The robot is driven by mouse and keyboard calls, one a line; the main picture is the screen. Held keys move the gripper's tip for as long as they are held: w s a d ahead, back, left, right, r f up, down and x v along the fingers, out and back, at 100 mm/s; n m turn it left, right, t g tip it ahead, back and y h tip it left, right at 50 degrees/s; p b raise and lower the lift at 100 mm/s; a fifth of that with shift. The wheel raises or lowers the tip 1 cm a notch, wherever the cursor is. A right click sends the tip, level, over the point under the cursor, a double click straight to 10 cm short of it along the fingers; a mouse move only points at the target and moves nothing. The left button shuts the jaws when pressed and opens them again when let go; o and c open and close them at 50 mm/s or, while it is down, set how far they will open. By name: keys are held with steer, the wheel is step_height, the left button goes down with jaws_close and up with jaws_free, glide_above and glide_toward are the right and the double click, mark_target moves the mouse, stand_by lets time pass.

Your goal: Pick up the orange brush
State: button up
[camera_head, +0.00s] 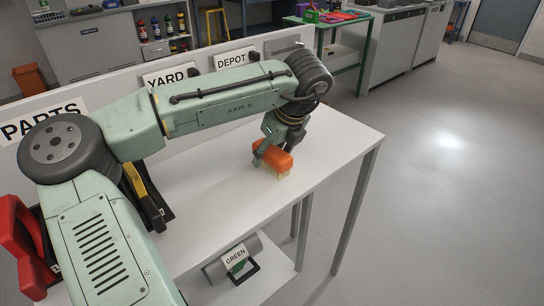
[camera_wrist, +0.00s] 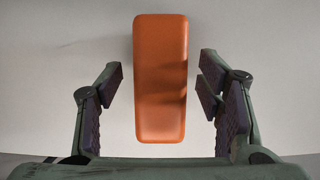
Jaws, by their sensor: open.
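The orange brush (camera_head: 273,155) rests on the white table, with its pale bristles facing down and its orange back up. In the wrist view the brush's back (camera_wrist: 160,80) is a long rounded block, upright in the picture. My gripper (camera_head: 268,150) is over the brush in the head view. In the wrist view my gripper (camera_wrist: 160,95) is open, with one finger on each side of the brush and a gap on both sides. The bristles are hidden in the wrist view.
The white table (camera_head: 200,195) is clear around the brush, and its right edge is close by. A low back panel carries PARTS, YARD (camera_head: 167,77) and DEPOT (camera_head: 231,62) signs. A yellow-handled item (camera_head: 144,188) and a red item (camera_head: 15,235) lie left.

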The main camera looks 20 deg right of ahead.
steer(key=shift+f, duration=0.25)
stand_by(0.4)
steer(key=shift+c, duration=0.3)
steer(key=c, duration=1.2)
